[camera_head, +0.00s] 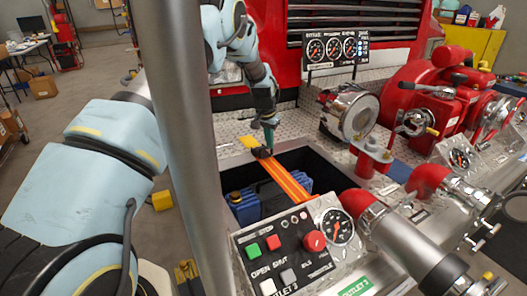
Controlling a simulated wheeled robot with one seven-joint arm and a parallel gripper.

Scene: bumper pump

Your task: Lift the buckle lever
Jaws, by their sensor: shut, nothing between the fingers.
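The buckle (262,153) is a small dark piece at the upper left end of an orange strap (285,179). The strap runs across a dark open well and down toward the control panel. My gripper (269,148) points downward at the buckle, with its fingertips shut and empty. The tips are right above or against the buckle; I cannot tell whether they touch. The lever is too small and too covered by the fingers to make out on its own.
Blue containers (244,207) sit in the well under the strap. A control panel (290,250) with buttons stands in front. A gauge panel (335,48) stands behind. Diamond plate deck surrounds the well.

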